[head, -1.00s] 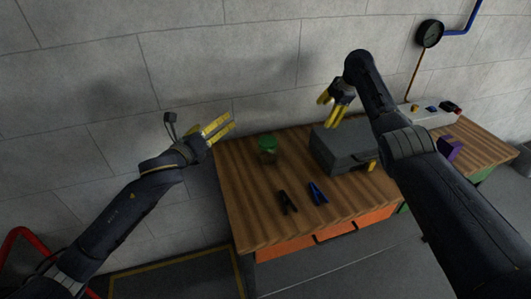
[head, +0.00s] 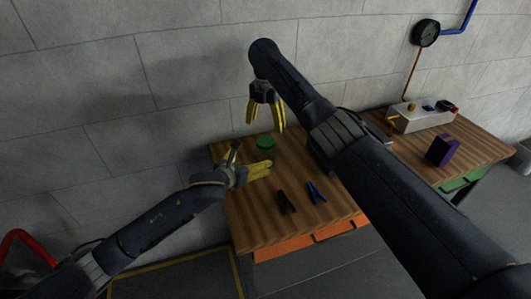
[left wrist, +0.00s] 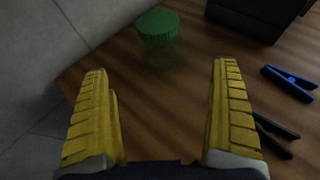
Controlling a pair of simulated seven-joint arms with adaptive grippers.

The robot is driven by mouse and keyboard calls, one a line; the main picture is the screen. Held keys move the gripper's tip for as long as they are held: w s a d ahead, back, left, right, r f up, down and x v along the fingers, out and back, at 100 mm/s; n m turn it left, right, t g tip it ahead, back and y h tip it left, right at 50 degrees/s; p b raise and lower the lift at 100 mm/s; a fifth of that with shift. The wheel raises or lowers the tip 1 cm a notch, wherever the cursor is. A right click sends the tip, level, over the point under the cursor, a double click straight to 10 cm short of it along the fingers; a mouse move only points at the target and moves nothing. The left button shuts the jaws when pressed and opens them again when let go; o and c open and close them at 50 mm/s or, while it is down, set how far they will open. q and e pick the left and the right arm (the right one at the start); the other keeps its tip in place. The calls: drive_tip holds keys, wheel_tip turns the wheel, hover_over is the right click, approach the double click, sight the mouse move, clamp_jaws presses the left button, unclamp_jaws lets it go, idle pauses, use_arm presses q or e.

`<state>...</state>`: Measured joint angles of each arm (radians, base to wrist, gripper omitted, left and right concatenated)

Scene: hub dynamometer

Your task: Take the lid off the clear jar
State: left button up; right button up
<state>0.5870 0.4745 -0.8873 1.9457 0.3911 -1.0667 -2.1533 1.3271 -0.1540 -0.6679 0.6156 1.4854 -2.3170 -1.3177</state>
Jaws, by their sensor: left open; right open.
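The clear jar (left wrist: 160,52) with its green lid (left wrist: 158,26) stands upright on the wooden table, beyond my left fingertips in the left wrist view. In the head view the green lid (head: 265,141) shows near the table's back left, and the jar's clear body is hard to make out. My left gripper (head: 268,169) is open and empty, low over the table just in front of the jar; its yellow fingers (left wrist: 162,75) are spread wide in the left wrist view. My right gripper (head: 266,128) is open, pointing down above the lid and apart from it.
A black clamp (head: 286,201) and a blue clamp (head: 316,192) lie near the table's front. A dark case (left wrist: 262,14) stands right of the jar, mostly behind my right arm in the head view. A purple block (head: 442,150) and a light grey box (head: 420,118) are farther right.

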sight(266, 150)
use_arm(q)
drive_tip(key=x, duration=1.3)
drive_tip(key=shift+r, duration=0.15)
